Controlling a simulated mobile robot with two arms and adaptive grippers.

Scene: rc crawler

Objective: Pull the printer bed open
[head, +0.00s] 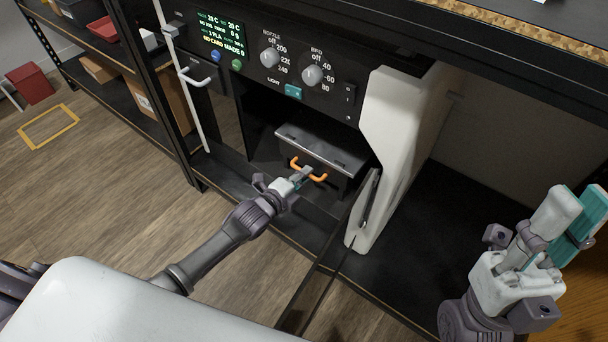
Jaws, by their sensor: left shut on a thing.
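The printer (385,160) stands on a dark shelf, with a display and knobs on its upper front. Its door hangs open at the right side of the chamber. Inside, the dark printer bed (322,147) has an orange handle (318,179) on its front. My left gripper (303,176) reaches in from the left and is shut on the orange handle, hiding its middle. My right gripper (578,215) is raised at the right, apart from the printer. Its fingers are seen from the side, so its opening is unclear.
The open glass door (330,245) stands out in front, right of my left forearm. A side shelf holds a cardboard box (165,97) and bins. A red bin (30,83) and a yellow floor marking (48,127) are at the far left. Wood floor is clear at left.

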